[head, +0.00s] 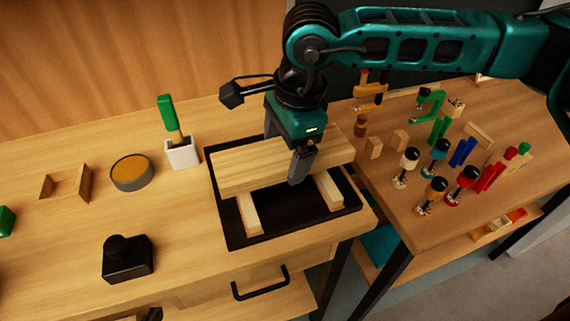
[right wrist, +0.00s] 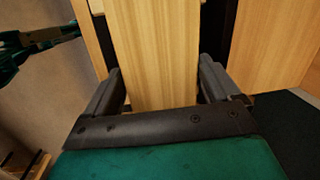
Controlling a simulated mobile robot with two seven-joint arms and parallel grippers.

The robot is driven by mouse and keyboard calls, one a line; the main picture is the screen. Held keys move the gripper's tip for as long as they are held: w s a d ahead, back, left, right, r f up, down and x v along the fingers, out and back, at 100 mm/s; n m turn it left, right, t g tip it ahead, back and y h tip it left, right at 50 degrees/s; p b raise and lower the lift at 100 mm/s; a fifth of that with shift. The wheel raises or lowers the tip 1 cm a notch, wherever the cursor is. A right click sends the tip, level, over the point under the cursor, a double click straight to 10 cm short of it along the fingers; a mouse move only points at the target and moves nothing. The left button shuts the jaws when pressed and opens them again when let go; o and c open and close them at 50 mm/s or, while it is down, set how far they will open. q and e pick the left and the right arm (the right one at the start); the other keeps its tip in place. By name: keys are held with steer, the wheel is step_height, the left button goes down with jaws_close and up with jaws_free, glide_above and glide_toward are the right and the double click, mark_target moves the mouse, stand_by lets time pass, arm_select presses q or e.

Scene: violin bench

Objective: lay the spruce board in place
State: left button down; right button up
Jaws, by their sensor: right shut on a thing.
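The spruce board (head: 240,172) is a pale, long plank lying level across the back part of a black tray (head: 233,240). It spans above two pale wooden strips (head: 248,213) in the tray. I cannot tell whether it touches them. My right gripper (head: 285,160) comes down from above and is shut across the board's width, near its middle. The right wrist view shows the board (right wrist: 158,50) between both fingers. In that view a teal and black part, perhaps my left gripper (right wrist: 45,35), shows at the upper left; its jaws are unclear.
The right bench (head: 400,225) carries several clamps and small tools. The bench front left of the tray is mostly clear.

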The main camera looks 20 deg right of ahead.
mark_target(288, 153)
step_height(288, 153, down, 4)
steer(key=shift+f, duration=0.1)
steer(key=shift+f, duration=0.2)
steer(key=o, duration=0.9)
steer(key=shift+r, duration=0.15)
steer(key=shift+r, duration=0.25)
steer(key=r, duration=0.3)
steer(key=s+d+r, duration=0.1)
steer(key=r, duration=0.7)
steer(key=shift+s+d+r, duration=0.15)
steer(key=shift+s+r, duration=0.05)
steer(key=shift+s, duration=0.05)
